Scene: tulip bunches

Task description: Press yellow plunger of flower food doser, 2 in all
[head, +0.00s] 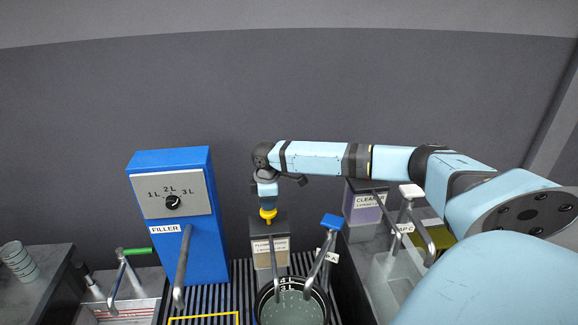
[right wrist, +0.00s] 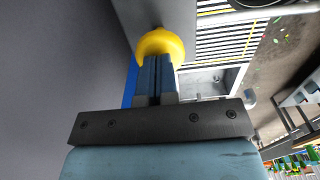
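The flower food doser (head: 269,252) is a dark-topped dispenser with a pale labelled front, standing against the wall right of the blue filler. Its yellow plunger (head: 268,216) is on top. My right gripper (head: 267,204) points down directly over the plunger, its tips at or touching it. In the right wrist view the two fingers (right wrist: 155,78) are together with nothing between them, and their tips meet the yellow plunger (right wrist: 161,44). I cannot tell how far the plunger is pressed. My left gripper is not in view.
The blue filler (head: 187,245) with its dial stands left of the doser. A round bucket (head: 291,315) holding liquid stands below the doser's spout on the slatted grate. A cleaner doser (head: 364,212), blue-handled tap (head: 331,222) and white-handled tap (head: 411,191) stand to the right.

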